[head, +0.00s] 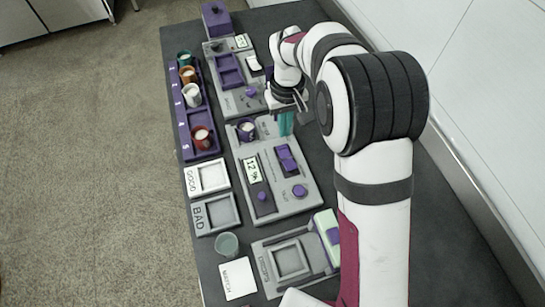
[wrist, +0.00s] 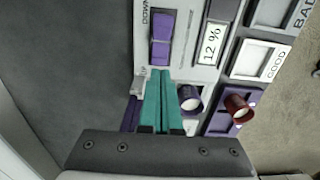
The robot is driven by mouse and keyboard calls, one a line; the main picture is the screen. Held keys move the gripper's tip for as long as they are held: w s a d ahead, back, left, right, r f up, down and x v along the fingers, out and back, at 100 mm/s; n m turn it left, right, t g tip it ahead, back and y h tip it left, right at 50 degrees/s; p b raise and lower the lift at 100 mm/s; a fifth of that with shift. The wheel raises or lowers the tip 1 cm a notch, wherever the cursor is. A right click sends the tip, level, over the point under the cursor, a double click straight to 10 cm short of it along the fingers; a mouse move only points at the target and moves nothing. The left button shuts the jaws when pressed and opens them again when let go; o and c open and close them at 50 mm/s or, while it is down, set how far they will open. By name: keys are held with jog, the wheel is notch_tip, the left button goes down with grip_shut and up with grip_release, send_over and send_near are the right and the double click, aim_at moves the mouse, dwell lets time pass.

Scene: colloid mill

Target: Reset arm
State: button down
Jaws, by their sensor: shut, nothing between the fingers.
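My gripper (head: 286,130) hangs over the right side of the middle grey machine (head: 285,200), beside its purple cup (head: 246,131). In the wrist view my gripper's (wrist: 161,74) teal fingers lie together with nothing between them. The machine's display (wrist: 210,44) reads 12 %.
A purple rack (head: 183,125) at left holds several cups, including a red one (head: 202,137). The GOOD tray (head: 208,178) and BAD tray (head: 214,212) look empty. A glass (head: 227,244) and another grey device (head: 262,257) are in front. Bare table (head: 440,255) lies at right.

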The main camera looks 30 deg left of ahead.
jog(key=s+d+r+m+y, duration=0.1)
jog(key=s+d+r+m, duration=0.4)
jog(key=d, duration=0.4)
jog(key=s+d+r+m, duration=0.4)
jog(key=s+d+r, duration=0.25)
jog(key=d, duration=0.35)
jog(key=s+d+m, duration=0.5)
jog(key=s, duration=0.7)
jog(key=shift+f+m+y, duration=0.3)
jog(key=shift+f+y, duration=0.1)
